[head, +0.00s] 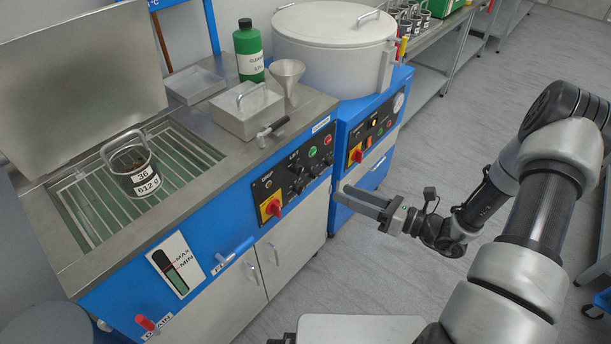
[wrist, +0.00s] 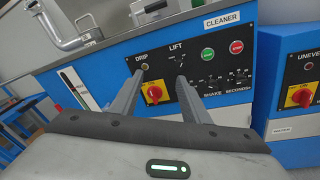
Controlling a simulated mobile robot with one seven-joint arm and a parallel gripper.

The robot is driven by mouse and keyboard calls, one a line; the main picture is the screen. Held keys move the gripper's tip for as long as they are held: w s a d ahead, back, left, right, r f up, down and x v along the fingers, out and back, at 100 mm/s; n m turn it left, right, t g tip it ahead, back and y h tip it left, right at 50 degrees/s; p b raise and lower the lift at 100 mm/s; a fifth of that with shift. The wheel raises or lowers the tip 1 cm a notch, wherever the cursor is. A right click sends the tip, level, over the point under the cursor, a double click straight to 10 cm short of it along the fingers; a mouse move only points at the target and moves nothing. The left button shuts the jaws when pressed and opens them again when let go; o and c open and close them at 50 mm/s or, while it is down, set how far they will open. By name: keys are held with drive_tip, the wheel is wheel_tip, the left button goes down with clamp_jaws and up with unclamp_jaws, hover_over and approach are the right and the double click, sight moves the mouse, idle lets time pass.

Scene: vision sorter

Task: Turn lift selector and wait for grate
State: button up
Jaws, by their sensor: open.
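The lift selector (wrist: 179,63) is a small dark switch under the LIFT label on the cleaner's black control panel (head: 289,178). My gripper (head: 348,197) is open and empty, in front of the cleaner and apart from the panel. In the wrist view its two fingers (wrist: 161,78) point at the panel, with the selector near the right fingertip. The grate (head: 88,213) is a pale barred rack in the open tank at left. A basket (head: 133,172) labelled 36 and 612 g stands on it with its handle up.
A red rotary switch on a yellow plate (wrist: 153,93) sits below the selector. Green (wrist: 208,54) and red (wrist: 236,47) buttons are to its right. A lidded drum machine (head: 335,45) adjoins the cleaner. A green bottle (head: 248,52) and funnel (head: 287,75) stand on top.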

wheel_tip(320, 180, down, 4)
drive_tip(key=d+m+t, duration=0.2)
drive_tip(key=m, duration=0.1)
drive_tip(key=h+b, duration=0.1)
drive_tip(key=b, duration=0.1)
approach(302, 171)
drive_tip(key=shift+m+t, duration=0.3)
drive_tip(key=x, duration=0.9)
drive_tip(key=shift+s+f, duration=0.15)
drive_tip(key=shift+f, duration=0.05)
drive_tip(key=c, duration=1)
